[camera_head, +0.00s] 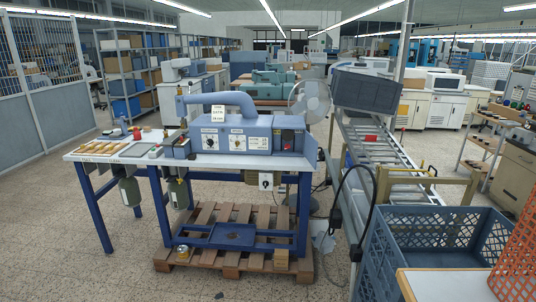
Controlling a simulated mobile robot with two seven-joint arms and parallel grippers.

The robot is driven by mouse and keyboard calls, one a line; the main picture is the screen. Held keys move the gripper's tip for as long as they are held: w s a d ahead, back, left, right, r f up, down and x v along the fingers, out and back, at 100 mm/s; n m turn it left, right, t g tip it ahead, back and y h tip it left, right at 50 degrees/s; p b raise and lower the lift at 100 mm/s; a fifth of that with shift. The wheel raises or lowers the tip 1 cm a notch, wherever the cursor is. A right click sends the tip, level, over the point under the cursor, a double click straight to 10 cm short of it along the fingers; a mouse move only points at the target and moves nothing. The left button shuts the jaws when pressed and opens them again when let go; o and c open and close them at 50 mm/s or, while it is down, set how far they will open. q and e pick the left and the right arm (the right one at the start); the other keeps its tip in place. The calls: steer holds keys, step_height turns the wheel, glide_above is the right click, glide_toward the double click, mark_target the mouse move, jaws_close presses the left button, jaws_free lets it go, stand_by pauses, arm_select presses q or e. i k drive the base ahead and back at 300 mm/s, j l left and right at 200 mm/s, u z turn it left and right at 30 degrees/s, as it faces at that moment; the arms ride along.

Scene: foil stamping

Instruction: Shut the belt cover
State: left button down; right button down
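A blue-grey machine (245,136) with dials and a curved pipe on top stands on a white-topped table (110,156) with blue legs. I cannot pick out the belt cover for certain, nor tell whether one is open or shut. A small white unit with a dial (265,181) hangs under the table's right half. Neither of my grippers is in view.
A wooden pallet (202,215) lies under the table. A roller conveyor (385,155) with a tilted dark crate (367,92) runs on the right. A blue plastic crate (400,246) and an orange basket (520,255) fill the right foreground. The left foreground floor is mostly clear.

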mark_target(310, 145)
steer(key=i+z, duration=0.25)
steer(key=i, duration=0.2)
steer(key=i+j+z, duration=0.25)
steer(key=i, duration=0.15)
steer(key=i+j+z, duration=0.25)
steer(key=i, duration=0.2)
steer(key=i+j+z, duration=0.45)
steer(key=z, duration=0.2)
steer(key=i+j+z, duration=0.2)
steer(key=j+z, duration=0.15)
steer(key=i+j+z, duration=0.1)
steer(key=j+z, duration=0.25)
steer(key=j, duration=0.15)
steer(key=j+z, duration=0.3)
steer(key=i+j, duration=0.05)
steer(key=j, duration=0.05)
